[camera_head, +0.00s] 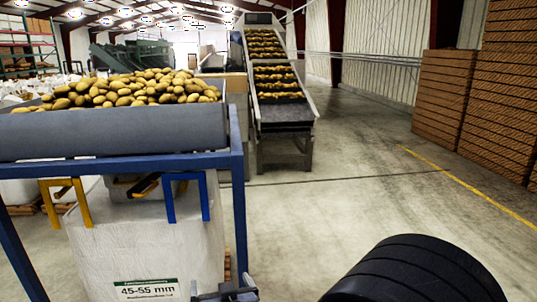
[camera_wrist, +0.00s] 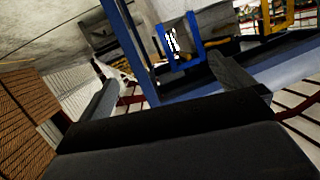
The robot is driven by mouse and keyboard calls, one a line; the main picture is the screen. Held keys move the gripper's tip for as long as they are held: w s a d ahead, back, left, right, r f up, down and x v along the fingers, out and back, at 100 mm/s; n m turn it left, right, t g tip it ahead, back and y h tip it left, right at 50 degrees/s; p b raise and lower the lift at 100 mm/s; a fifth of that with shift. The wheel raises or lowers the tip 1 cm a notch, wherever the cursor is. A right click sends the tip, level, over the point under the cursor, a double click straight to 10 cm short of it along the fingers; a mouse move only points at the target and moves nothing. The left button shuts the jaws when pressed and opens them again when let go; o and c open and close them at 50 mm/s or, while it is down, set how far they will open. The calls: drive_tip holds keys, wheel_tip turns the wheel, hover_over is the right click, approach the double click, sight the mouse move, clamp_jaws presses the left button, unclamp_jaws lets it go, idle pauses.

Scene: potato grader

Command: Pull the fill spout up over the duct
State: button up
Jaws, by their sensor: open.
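A white bulk bag (camera_head: 150,240) with a green "45-55 mm" label stands under the blue frame (camera_head: 238,190). Its upper opening, with greyish cloth that looks like the fill spout (camera_head: 125,192), sits below the grey conveyor side (camera_head: 110,135). The duct cannot be made out clearly; the area under the conveyor is dark and partly hidden. My gripper (camera_head: 225,292) is at the bottom edge, in front of the bag's lower right. In the wrist view my gripper (camera_wrist: 165,92) is open, its two fingers wide apart with nothing between them.
A yellow bracket (camera_head: 80,202) and a blue bracket (camera_head: 170,202) hang at the bag's top. The blue frame post (camera_wrist: 136,45) shows beyond my fingers. Potatoes (camera_head: 130,88) lie above.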

drive_tip(key=s+d+r+g+p, duration=0.1)
drive_tip(key=d+r+g+p, duration=0.1)
drive_tip(key=d, duration=0.3)
drive_tip(key=shift+s+r+p, duration=0.25)
drive_tip(key=shift+r+p, duration=0.45)
drive_tip(key=shift+r, duration=0.05)
drive_tip(key=shift+d, duration=0.1)
